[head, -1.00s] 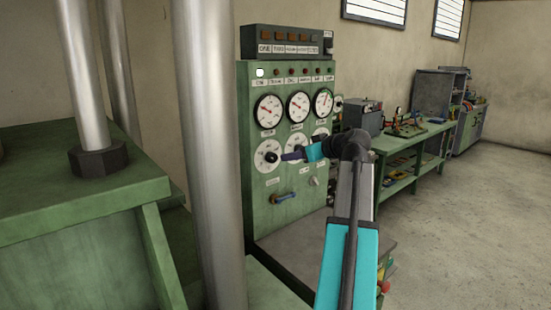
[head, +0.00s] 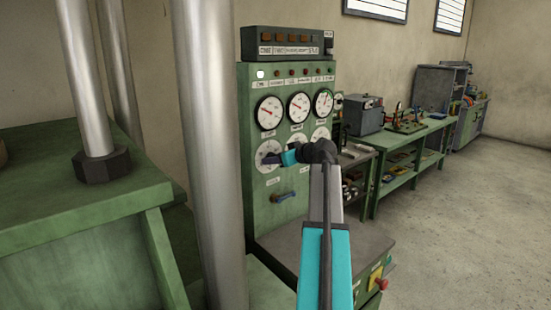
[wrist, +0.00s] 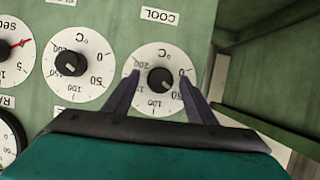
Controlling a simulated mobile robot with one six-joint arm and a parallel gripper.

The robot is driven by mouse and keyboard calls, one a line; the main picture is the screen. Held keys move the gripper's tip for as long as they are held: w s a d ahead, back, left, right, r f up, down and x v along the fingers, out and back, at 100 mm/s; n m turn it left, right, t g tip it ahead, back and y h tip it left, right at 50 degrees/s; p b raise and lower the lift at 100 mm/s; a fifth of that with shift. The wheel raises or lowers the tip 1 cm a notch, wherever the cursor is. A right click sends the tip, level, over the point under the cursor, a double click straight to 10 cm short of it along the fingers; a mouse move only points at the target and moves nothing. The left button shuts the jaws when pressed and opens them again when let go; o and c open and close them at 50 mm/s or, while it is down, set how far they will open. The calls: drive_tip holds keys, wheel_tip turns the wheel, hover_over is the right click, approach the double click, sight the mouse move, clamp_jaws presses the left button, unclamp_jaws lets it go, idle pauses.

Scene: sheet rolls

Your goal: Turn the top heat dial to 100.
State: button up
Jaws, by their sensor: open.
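In the wrist view, my gripper (wrist: 160,74) is open, with one finger on each side of the black knob (wrist: 161,81) of a white °C dial (wrist: 158,56). I cannot tell whether the fingers touch the knob. A label above this dial seems to read COOL; labels below are hidden by my gripper. A second °C dial (wrist: 70,90) with a black knob is to its left. I cannot read which dial is top heat, nor the exact pointer setting. In the head view, my gripper (head: 272,157) is at the lower left dial of the green panel (head: 258,215).
A thick metal column (head: 213,150) stands close on the left. A green workbench (head: 410,140) runs along the wall. Floor at right is clear.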

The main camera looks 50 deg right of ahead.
drive_tip(key=c, duration=0.9)
drive_tip(key=shift+a, duration=0.25)
drive_tip(key=shift+c, duration=0.7)
drive_tip(key=shift+d+f, duration=0.1)
drive_tip(key=shift+d, duration=0.15)
